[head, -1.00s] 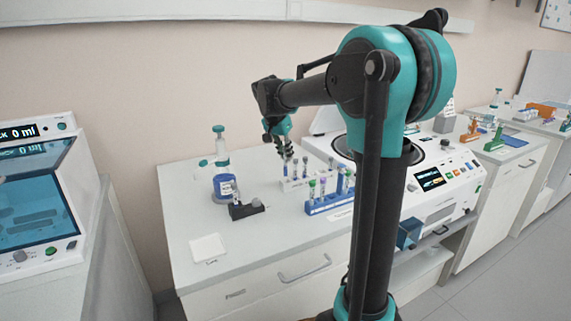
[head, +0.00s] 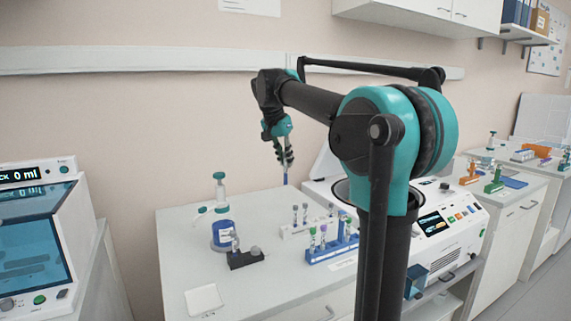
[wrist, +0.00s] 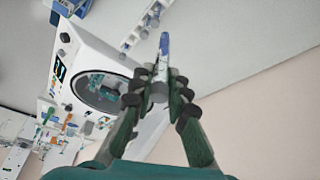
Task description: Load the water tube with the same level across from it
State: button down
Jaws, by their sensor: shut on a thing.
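My gripper (head: 284,155) is shut on a tube (head: 286,179) and holds it in the air above the bench, its lower end pointing down. In the wrist view the tube (wrist: 163,48) shows blue in its far part, between the fingers of my gripper (wrist: 158,97); its level cannot be read. The white centrifuge (head: 455,231) stands right of the racks, partly hidden by my arm. Its open round bowl, with a rotor (wrist: 103,88) inside, shows in the wrist view. I cannot make out which rotor slots are filled.
A white rack (head: 293,231) and a blue rack (head: 322,256) with several tubes stand below my gripper. A blue-labelled bottle (head: 222,234), a black holder (head: 243,260) and a white pad (head: 204,300) are on the bench's left. A boxy machine (head: 40,240) stands far left.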

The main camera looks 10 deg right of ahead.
jog(key=shift+r, duration=2)
